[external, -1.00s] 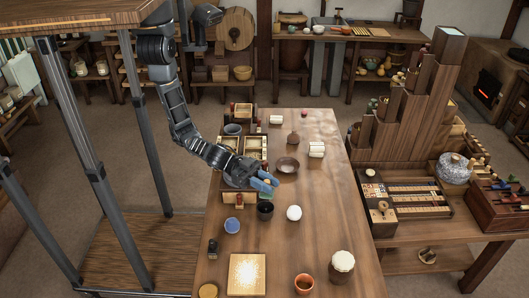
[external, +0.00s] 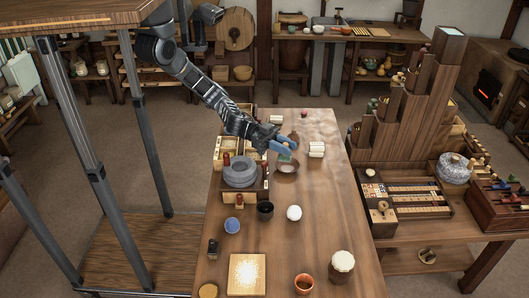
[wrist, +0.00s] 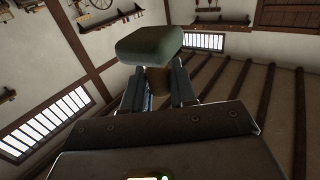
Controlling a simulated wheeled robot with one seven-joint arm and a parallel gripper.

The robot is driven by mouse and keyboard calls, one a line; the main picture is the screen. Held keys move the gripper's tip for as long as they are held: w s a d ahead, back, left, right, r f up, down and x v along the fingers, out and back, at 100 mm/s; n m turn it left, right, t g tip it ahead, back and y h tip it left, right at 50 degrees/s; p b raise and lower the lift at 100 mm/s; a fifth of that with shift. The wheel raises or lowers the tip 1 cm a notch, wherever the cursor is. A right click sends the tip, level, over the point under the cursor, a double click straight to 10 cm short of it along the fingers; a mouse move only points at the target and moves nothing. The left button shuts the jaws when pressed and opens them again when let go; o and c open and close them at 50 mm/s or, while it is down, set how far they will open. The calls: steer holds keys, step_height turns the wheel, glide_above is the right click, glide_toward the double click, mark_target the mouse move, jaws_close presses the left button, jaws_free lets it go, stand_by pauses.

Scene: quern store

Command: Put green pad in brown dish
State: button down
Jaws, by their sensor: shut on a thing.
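The green pad (external: 284,158) is held at the tip of my gripper (external: 284,149), just above the brown dish (external: 287,170). The dish is round and shallow and stands on the long wooden table, partly covered by the pad. In the wrist view the green pad (wrist: 150,43) is a rounded block beyond my gripper's two fingers (wrist: 158,85). A brown piece shows between the fingers under the pad; it looks joined to the pad. Whether the pad touches the dish is hard to tell, but a small gap seems to show.
A grey round stone (external: 240,172) sits to the left. A black cup (external: 265,211) and a white ball (external: 294,213) stand nearer. The table's right strip is mostly clear.

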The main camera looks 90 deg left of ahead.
steer(key=w+a+f+n+t+y+b, duration=0.1)
steer(key=w+a+f+n+y, duration=0.1)
steer(key=a+f, duration=0.7)
steer(key=w+a+f+n+t+y+b, duration=0.1)
steer(key=w+a+f, duration=0.5)
steer(key=a, duration=0.9)
steer(key=shift+a+f+n+t+y, duration=0.25)
steer(key=shift+f+n+t+y, duration=0.3)
steer(key=shift+f+y, duration=0.95)
steer(key=shift+s+f, duration=0.1)
